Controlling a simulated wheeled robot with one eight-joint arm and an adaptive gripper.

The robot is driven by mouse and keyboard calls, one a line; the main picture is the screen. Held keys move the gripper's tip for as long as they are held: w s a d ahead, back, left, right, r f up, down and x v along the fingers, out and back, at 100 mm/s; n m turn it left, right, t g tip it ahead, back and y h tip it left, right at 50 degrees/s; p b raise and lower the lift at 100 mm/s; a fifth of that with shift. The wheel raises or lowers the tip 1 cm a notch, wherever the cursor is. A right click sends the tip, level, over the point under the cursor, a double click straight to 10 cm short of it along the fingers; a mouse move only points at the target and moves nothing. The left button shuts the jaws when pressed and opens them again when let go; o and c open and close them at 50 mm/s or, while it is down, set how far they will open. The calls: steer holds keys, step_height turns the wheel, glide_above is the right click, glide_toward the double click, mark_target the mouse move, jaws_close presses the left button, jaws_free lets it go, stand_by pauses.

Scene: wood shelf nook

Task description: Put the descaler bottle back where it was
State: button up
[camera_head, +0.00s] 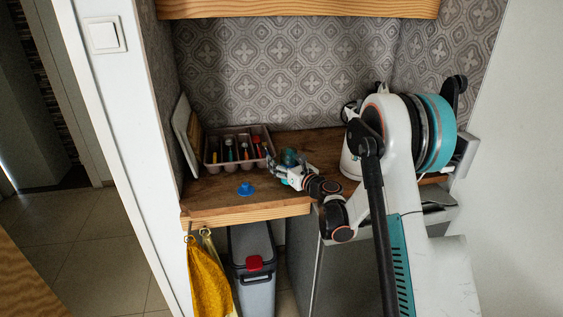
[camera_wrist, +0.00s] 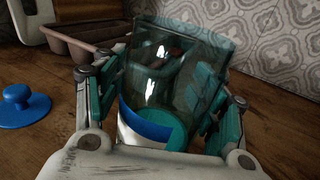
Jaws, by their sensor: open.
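What I take to be the descaler bottle is a clear teal vessel (camera_wrist: 178,62) with a blue and white band low on it. In the wrist view it is between the two fingers of my gripper (camera_wrist: 165,90). The fingers are open, one on each side of it; I cannot tell whether either touches it. In the head view the bottle (camera_head: 289,157) is small, over the wooden shelf (camera_head: 222,206), with my gripper (camera_head: 287,170) around it. My gripper partly hides its lower part, so its contact with the wood is unclear.
A blue knobbed object (camera_head: 246,188) lies on the shelf left of my gripper. A divided tray (camera_head: 212,158) with several bottles or tools stands behind it. A white board leans at the left wall. A white appliance stands right, partly behind my arm. The front left shelf is clear.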

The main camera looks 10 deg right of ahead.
steer(key=p+v, duration=0.3)
steer(key=v, duration=0.8)
steer(key=shift+s+d+r, duration=0.1)
steer(key=shift+s, duration=0.2)
steer(key=shift+s+d+r, duration=0.1)
steer(key=shift+r, duration=0.1)
steer(key=d+r+m+t+h, duration=0.1)
steer(key=d+r+m+h, duration=0.15)
steer(key=r+m, duration=0.4)
steer(key=d+r+m+t+h, duration=0.1)
steer(key=r+m+h, duration=0.2)
steer(key=r+m, duration=0.35)
steer(key=s+d+r+m+g+h, duration=0.2)
steer(key=s+d+r+m+h, duration=0.25)
steer(key=s+r+m, duration=0.5)
steer(key=s+a+f+m+g+y, duration=0.1)
steer(key=s+a+f+m+g, duration=0.2)
steer(key=s+m, duration=0.3)
steer(key=s+a+f+m+g+y, duration=0.1)
steer(key=s+a+f+m+g, duration=0.2)
steer(key=s, duration=0.9)
steer(key=s+a+f+m+g+y, duration=0.1)
steer(key=s+a+f+m+g, duration=0.2)
steer(key=s+m, duration=0.6)
step_height(320, 180, down, 3)
steer(key=shift+s+a+f+g, duration=0.15)
steer(key=shift+s+a+g, duration=0.2)
steer(key=shift+a, duration=0.7)
